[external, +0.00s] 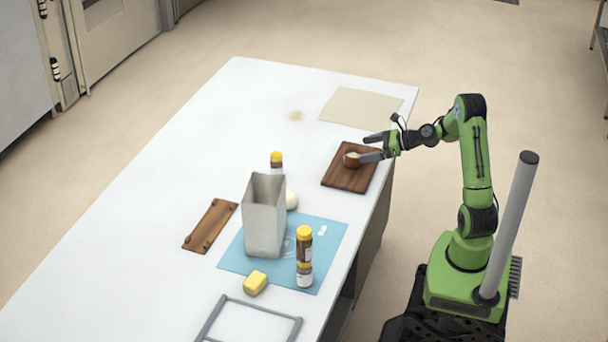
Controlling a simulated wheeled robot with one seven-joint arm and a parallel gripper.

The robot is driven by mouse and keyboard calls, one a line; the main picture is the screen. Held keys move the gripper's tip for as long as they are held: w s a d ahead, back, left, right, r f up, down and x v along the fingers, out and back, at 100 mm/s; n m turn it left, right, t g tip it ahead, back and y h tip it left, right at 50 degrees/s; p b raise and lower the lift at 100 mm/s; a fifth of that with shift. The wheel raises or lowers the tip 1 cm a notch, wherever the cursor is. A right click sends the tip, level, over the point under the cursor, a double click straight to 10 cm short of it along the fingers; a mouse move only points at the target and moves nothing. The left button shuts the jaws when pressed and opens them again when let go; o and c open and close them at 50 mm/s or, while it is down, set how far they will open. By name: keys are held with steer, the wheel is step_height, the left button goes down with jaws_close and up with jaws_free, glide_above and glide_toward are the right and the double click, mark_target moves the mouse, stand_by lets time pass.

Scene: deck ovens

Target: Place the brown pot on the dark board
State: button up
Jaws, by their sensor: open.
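The small brown pot (351,160) stands on the dark board (345,179), near the board's middle. The pot's top looks pale inside. My gripper (369,148) is open, coming in from the right at the board's far right side. One finger is above and behind the pot, and the other reaches close to the pot's right side. I cannot tell whether that finger touches the pot.
A beige mat (360,107) lies beyond the board. A blue mat (329,238) holds a tall metal container (265,217) and stacked yellow-capped jars (304,250). The white table's left side is clear.

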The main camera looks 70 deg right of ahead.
steer(key=a+v, duration=0.1)
steer(key=v, duration=0.3)
steer(key=s+a+r+n+g+y, duration=0.1)
steer(key=a+n+g, duration=0.2)
steer(key=a+n, duration=0.5)
steer(key=s+a+r+n+g, duration=0.1)
steer(key=s+a+n+g, duration=0.1)
steer(key=a+n, duration=0.55)
steer(key=s+a+r+n+g+h, duration=0.1)
steer(key=s+a+n, duration=0.2)
steer(key=s+n, duration=0.5)
steer(key=s+a+r+n+g+h, duration=0.1)
steer(key=s+a+r+n+h, duration=0.1)
steer(key=s+n, duration=0.6)
steer(key=a+n, duration=0.1)
steer(key=n, duration=0.1)
steer(key=shift+s+n+g+p, duration=0.3)
steer(key=shift+n, duration=0.05)
